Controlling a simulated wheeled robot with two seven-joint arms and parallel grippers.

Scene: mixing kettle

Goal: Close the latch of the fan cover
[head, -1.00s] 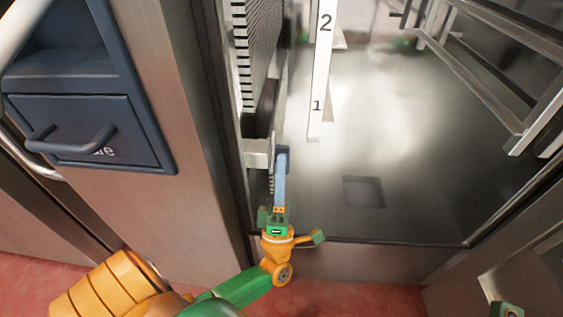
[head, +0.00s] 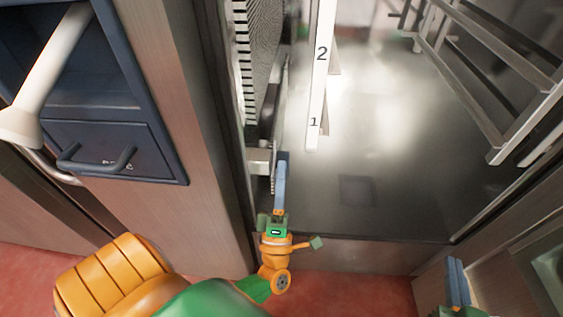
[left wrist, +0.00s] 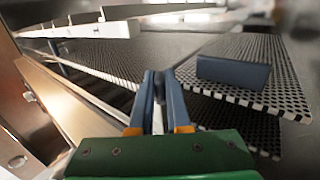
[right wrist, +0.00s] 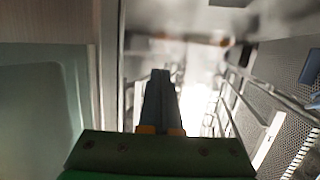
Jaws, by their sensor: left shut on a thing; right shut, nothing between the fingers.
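The fan cover (head: 265,45) is a perforated dark panel along the left wall of the oven-like chamber. In the left wrist view, perforated panels (left wrist: 205,50) lie beyond my fingers, and a dark blue block (left wrist: 233,71) sits on one. My left gripper (head: 282,156) is at the chamber's front left edge, beside a pale metal block (head: 259,161). Its fingers (left wrist: 158,78) are shut on a thin part, perhaps the latch; the fingers hide most of it. My right gripper (head: 455,264) is at the lower right, shut and empty; its fingers (right wrist: 160,76) point into the chamber.
A white upright strip marked 1 and 2 (head: 320,80) stands inside the chamber. Metal rack rails (head: 490,95) line the right side. A blue cabinet with a handled drawer (head: 112,150) is at the left. The chamber floor (head: 400,180) is clear.

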